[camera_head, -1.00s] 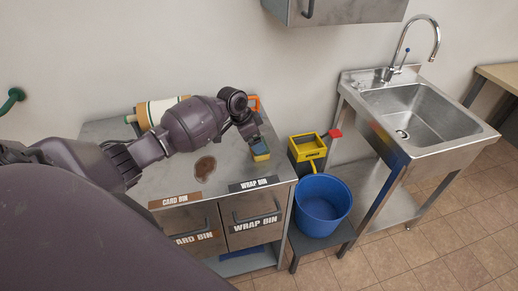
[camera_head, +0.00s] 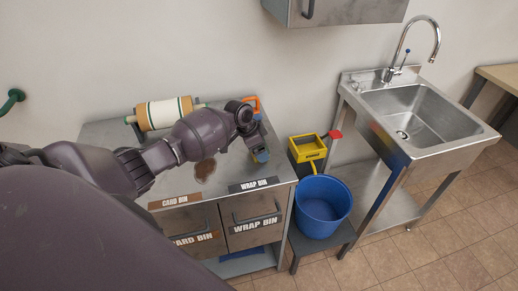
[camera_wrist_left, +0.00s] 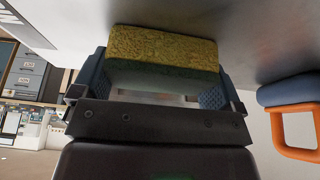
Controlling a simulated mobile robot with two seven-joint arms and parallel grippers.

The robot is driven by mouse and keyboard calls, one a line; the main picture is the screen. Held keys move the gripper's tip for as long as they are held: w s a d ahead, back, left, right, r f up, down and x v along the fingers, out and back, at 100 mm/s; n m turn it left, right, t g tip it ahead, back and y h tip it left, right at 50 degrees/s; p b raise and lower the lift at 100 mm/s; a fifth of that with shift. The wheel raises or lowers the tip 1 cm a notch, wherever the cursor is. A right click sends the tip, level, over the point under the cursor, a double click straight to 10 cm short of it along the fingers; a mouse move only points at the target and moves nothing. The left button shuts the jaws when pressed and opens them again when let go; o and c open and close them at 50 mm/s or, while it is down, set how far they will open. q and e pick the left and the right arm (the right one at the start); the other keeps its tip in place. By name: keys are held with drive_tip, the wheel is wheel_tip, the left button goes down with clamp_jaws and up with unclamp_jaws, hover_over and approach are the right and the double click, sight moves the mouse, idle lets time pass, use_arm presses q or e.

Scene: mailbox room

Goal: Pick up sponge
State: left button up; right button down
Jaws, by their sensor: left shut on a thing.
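The sponge (camera_wrist_left: 163,47) is yellow with a dark green layer and sits between the two blue fingertips of my left gripper (camera_wrist_left: 155,90) in the left wrist view. The gripper is shut on it. In the head view the left gripper (camera_head: 260,150) is over the right part of the metal counter, above the wrap bin label, and the sponge is mostly hidden there. I cannot tell whether the sponge touches the counter. My right gripper is not in view.
A brown stain (camera_head: 205,170) marks the metal counter (camera_head: 165,182). A paper roll (camera_head: 165,112) lies at the back. An orange-handled tool (camera_wrist_left: 297,115) is beside the gripper. A blue bucket (camera_head: 322,205), yellow wringer (camera_head: 307,148) and sink (camera_head: 425,115) are to the right.

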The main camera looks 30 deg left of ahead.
use_arm(q)
wheel_tip(320, 180, up, 9)
drive_tip(key=shift+f, duration=0.1)
wheel_tip(320, 180, up, 11)
drive_tip(key=shift+p, duration=0.3)
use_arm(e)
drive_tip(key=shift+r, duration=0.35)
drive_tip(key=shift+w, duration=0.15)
use_arm(q)
drive_tip(key=o, duration=0.4)
drive_tip(key=shift+c, duration=1.8)
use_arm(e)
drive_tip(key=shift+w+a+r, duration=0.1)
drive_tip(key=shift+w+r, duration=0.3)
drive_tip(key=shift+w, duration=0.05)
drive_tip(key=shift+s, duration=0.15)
